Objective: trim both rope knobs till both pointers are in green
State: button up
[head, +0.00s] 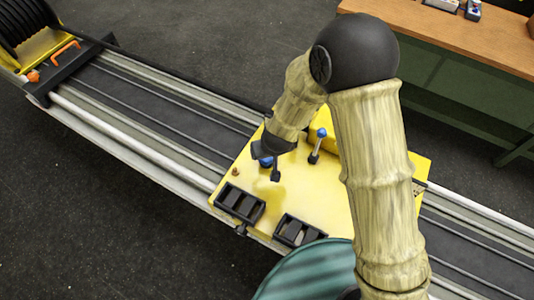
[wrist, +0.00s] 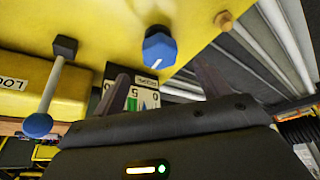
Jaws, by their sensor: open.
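A blue faceted knob (wrist: 160,48) with a white mark stands on the yellow panel in the wrist view. In the head view the blue knob (head: 266,162) is partly hidden by my gripper (head: 267,164). In the wrist view my gripper (wrist: 163,85) is open, its dark fingers apart on either side of the knob's line, with nothing between them that I can see held. A gauge card (wrist: 143,98) with digits and a green patch shows between the fingers, partly hidden. Its pointer is too small to read. I cannot make out a second rope knob.
A lever with a blue ball (head: 321,132) rises from the yellow panel (head: 330,200), close to my gripper; in the wrist view its ball (wrist: 38,125) is at left. Two black slotted boxes (head: 239,202) sit on the panel's near edge. A wooden bench (head: 470,35) stands at upper right.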

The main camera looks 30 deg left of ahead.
jog(key=shift+p+x, duration=0.4)
jog(key=shift+x, duration=2.4)
jog(key=shift+c, duration=0.4)
jog(key=c, duration=0.9)
jog(key=shift+r+m+p, duration=0.1)
jog(key=shift+m+p, duration=0.2)
jog(key=shift+p, duration=0.1)
jog(key=m+p, duration=0.2)
jog(key=m+t+h+p, duration=0.1)
jog(key=m+p, duration=0.1)
jog(key=p, duration=0.1)
jog(key=shift+s+a+r+h, duration=0.1)
jog(key=shift+a+r+h, duration=0.05)
jog(key=shift+r+h, duration=0.15)
jog(key=m+p, duration=0.2)
jog(key=m+h+p, duration=0.1)
jog(key=m+p, duration=0.1)
jog(key=shift+a+f+p, duration=0.1)
jog(key=shift+f+p, duration=0.1)
jog(key=shift+p, duration=0.1)
jog(key=m, duration=0.1)
jog(key=m+h, duration=0.1)
jog(key=m, duration=0.1)
jog(key=shift+a+f+m+h+p, duration=0.1)
jog(key=shift+f+m+h+p, duration=0.1)
jog(key=shift+m+h+p, duration=0.15)
jog(key=shift+a+m+g+h+b, duration=0.1)
jog(key=shift+m+g+h+b, duration=0.4)
jog(key=shift+m, duration=1.25)
